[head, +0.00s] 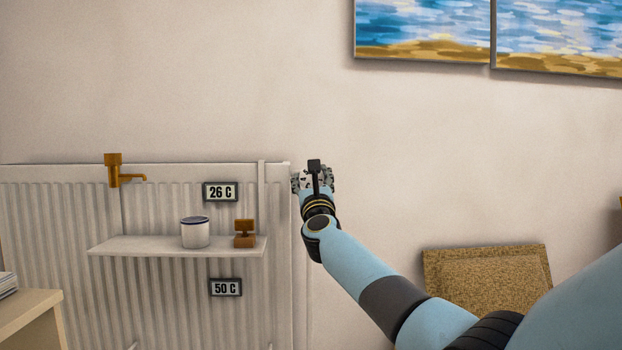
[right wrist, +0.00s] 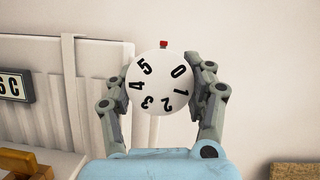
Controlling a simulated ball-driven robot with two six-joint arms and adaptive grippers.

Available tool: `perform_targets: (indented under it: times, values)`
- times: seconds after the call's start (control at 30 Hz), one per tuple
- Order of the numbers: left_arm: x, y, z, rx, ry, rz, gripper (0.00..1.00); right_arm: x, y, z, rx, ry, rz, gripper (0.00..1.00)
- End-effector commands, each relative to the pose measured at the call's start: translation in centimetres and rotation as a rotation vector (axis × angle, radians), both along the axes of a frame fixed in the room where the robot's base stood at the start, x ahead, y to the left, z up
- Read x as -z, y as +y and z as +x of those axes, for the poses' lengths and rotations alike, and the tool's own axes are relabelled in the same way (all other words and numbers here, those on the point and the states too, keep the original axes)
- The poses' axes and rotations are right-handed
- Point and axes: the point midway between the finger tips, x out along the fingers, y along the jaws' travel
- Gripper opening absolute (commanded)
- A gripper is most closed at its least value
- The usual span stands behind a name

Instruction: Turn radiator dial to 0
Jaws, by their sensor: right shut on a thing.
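The radiator (head: 60,220) is white and ribbed and fills the left of the head view. Its dial (right wrist: 163,88) is a round white knob with black numbers 0 to 5, seen face-on in the right wrist view. A small red marker (right wrist: 163,44) sits above the dial's top edge. The 0 is to the right of the marker and the 5 is to its left. My right gripper (right wrist: 162,90) has its fingers on both sides of the dial, shut on it. In the head view my right gripper (head: 313,180) is at the radiator's right end and hides the dial. My left gripper is not in view.
A shelf (head: 140,247) on the radiator holds a white cup (head: 195,232) and a brown block-like object (head: 244,233). Displays read 26 C (head: 220,192) and 50 C (head: 225,287). A brown tap (head: 113,170) is at the left. A cork-coloured panel (head: 485,278) leans against the wall at right.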

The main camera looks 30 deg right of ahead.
Motion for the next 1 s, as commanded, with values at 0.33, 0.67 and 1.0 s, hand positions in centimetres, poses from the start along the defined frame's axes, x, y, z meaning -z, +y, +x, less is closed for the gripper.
perform_targets:
  times: [0.33, 0.67, 1.0]
  values:
    - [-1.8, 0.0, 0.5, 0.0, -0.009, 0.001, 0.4, -0.2, 0.0, -0.1, -0.001, 0.137, -0.221, 0.19]
    - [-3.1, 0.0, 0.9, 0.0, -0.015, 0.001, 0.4, 0.0, 0.0, -0.1, -0.002, 0.227, -0.366, 0.19]
    - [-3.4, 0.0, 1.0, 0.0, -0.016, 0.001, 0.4, 0.1, 0.0, 0.0, -0.003, 0.253, -0.409, 0.19]
